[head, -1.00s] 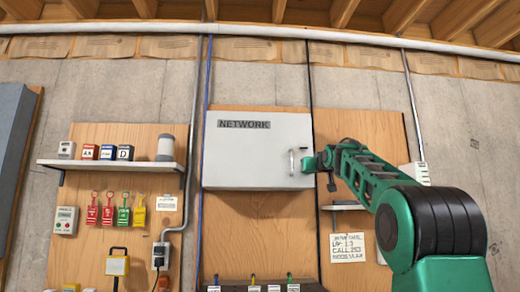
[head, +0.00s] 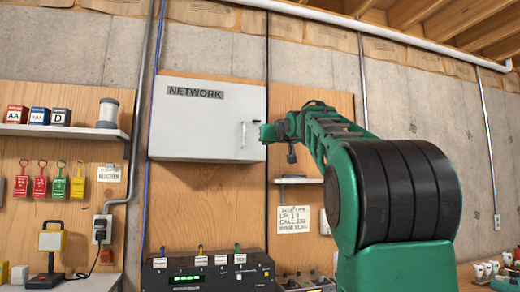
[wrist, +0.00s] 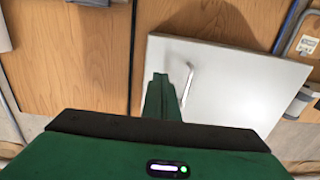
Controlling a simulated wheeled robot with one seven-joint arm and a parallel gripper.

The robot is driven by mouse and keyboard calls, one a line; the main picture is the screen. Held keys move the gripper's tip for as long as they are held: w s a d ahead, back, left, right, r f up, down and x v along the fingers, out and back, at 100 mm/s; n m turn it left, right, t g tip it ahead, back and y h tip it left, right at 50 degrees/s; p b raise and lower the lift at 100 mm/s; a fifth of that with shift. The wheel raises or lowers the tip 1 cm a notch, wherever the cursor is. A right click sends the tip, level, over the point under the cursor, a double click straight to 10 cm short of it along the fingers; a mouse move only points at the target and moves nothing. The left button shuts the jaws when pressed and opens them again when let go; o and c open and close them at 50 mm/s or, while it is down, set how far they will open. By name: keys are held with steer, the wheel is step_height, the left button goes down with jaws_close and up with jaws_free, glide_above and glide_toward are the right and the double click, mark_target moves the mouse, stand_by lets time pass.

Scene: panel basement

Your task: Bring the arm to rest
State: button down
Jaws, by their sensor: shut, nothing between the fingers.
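The grey network cabinet (head: 200,128) hangs on the wood panel, its door shut, with a vertical handle (head: 249,134) near its right edge. My gripper (head: 266,132) is at the cabinet's right edge in the head view, just right of the handle, with my green arm reaching up from the lower right. In the wrist view the shut fingers (wrist: 160,92) show in front of the cabinet door (wrist: 235,85), beside the handle (wrist: 188,82). The fingers hold nothing. I cannot tell whether they touch the cabinet.
A shelf (head: 62,131) with small boxes is at left, with coloured tags hanging below it. A black device (head: 205,272) stands below the cabinet, and a small shelf (head: 298,181) is behind my arm. Bare concrete wall (head: 425,110) lies to the right.

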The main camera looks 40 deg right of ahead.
steer(key=v, duration=0.5)
steer(key=shift+a, duration=0.25)
steer(key=s+a+f+m+g+y, duration=0.1)
steer(key=s+a+f+g, duration=0.15)
steer(key=f, duration=0.85)
steer(key=s+a+f+g+y, duration=0.1)
steer(key=s+f+g, duration=0.2)
steer(key=f, duration=0.9)
steer(key=s+a+f+m+g+y, duration=0.1)
steer(key=s+a+f+g, duration=0.15)
steer(key=f, duration=0.85)
steer(key=s+a+f+g+y, duration=0.2)
steer(key=s+a+f+g, duration=0.2)
steer(key=s+f, duration=0.9)
steer(key=s+a+f+g+y, duration=0.1)
steer(key=s+a+f+g, duration=0.3)
steer(key=s+a+f, duration=0.4)
steer(key=s+f, duration=0.5)
steer(key=f, duration=0.1)
steer(key=shift+g+y, duration=0.4)
steer(key=shift+a, duration=0.1)
